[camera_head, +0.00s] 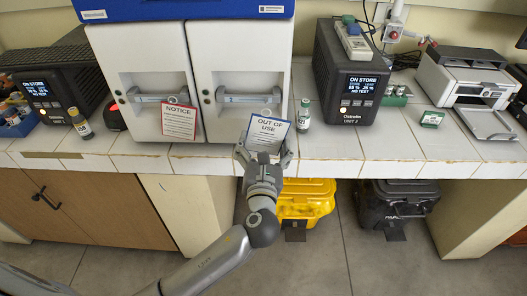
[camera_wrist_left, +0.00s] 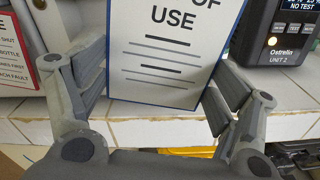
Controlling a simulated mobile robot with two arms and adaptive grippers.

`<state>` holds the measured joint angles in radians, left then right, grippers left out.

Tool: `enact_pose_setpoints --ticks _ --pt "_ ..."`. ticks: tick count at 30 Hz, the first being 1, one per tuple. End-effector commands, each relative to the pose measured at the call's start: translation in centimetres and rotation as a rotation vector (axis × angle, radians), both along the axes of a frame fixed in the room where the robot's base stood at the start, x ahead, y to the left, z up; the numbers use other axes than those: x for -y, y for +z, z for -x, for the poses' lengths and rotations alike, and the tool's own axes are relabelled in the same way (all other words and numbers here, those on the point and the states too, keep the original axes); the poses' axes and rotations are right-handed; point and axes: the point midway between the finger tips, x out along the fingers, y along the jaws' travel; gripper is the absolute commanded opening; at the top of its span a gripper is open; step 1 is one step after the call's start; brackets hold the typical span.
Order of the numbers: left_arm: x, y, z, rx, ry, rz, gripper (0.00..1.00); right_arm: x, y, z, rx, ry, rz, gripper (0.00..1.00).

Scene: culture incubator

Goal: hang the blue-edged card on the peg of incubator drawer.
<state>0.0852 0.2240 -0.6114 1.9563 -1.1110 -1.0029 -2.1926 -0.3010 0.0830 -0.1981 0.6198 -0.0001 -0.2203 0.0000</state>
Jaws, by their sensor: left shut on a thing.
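The blue-edged card (camera_head: 267,133), printed "OUT OF USE", is between the fingers of my left gripper (camera_head: 264,156), which is shut on it. The card stands nearly upright, slightly tilted, in front of the lower part of the right incubator drawer (camera_head: 236,78). In the left wrist view the card (camera_wrist_left: 172,60) fills the space between the two fingers, and its top is cut off. I cannot make out the peg on the right drawer clearly, nor whether the card touches it. My right gripper is not in view.
A red-edged NOTICE card (camera_head: 179,121) hangs on the left drawer (camera_head: 141,79). A small bottle (camera_head: 303,115) stands just right of the blue-edged card. A black "Ostrelin UNIT 2" device (camera_head: 346,80) stands further right. The white tiled counter (camera_head: 340,146) has free room in front.

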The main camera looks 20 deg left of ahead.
Motion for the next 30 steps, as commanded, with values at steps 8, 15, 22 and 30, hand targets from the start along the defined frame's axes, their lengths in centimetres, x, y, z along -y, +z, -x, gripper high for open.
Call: enact_pose_setpoints --ticks 8,15,22,30 --pt "-0.5 -0.2 -1.6 0.003 0.000 0.000 0.72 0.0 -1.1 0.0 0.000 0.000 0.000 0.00" --pt "-0.9 -0.4 -3.0 0.003 0.000 -0.001 0.72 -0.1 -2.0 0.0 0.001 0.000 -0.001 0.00" --pt "-1.3 -0.6 -4.3 0.002 0.000 0.000 0.72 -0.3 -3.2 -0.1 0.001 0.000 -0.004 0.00" --pt "-1.6 -0.6 -5.7 0.001 0.000 -0.001 0.72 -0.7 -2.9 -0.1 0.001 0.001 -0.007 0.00"
